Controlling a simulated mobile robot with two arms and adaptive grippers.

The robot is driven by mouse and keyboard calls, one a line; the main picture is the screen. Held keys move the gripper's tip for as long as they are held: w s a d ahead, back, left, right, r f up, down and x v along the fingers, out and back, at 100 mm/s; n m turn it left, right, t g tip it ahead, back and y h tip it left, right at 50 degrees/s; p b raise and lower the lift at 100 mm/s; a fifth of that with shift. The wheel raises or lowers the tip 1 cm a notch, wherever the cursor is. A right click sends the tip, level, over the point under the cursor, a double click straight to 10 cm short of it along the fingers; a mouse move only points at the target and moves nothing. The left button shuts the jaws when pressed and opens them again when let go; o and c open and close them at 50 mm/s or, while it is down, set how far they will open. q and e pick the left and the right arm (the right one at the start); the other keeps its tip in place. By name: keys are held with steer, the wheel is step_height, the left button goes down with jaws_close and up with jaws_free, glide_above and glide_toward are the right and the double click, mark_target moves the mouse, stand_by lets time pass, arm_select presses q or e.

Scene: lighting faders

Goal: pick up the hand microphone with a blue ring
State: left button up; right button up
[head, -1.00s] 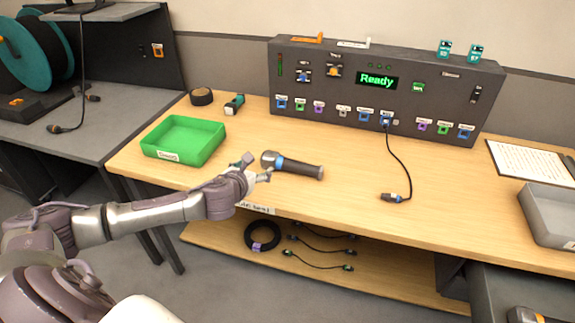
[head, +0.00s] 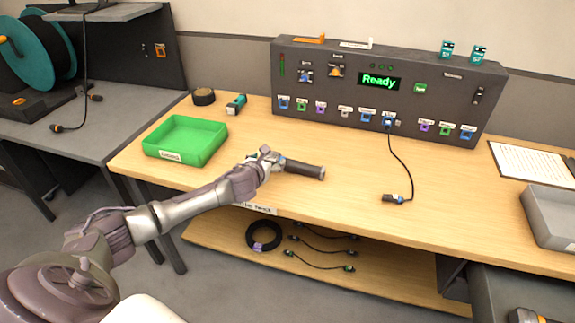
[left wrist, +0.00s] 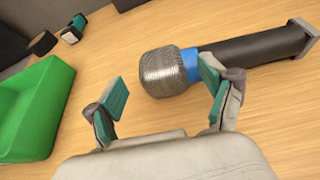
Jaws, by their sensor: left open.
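The hand microphone lies on its side on the wooden workbench. In the head view only its dark handle (head: 305,169) shows clearly, because my left gripper (head: 272,160) covers the head end. In the left wrist view the microphone (left wrist: 255,50) shows a silver mesh head, a blue ring (left wrist: 190,64) and a black handle pointing right. My left gripper (left wrist: 165,100) is open and empty. Its right finger is close to the blue ring and overlaps it in the picture; I cannot tell if they touch. Its left finger stands apart, left of the mesh head. My right gripper is not in view.
A green tray (head: 221,132) stands on the bench left of my gripper. Behind it are a dark roll (head: 203,97) and a teal-and-black item (head: 236,104). A control panel (head: 320,65) stands at the back.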

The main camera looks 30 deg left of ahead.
arm_select(q)
steer(key=c, duration=1.5)
steer(key=shift+r, duration=0.15)
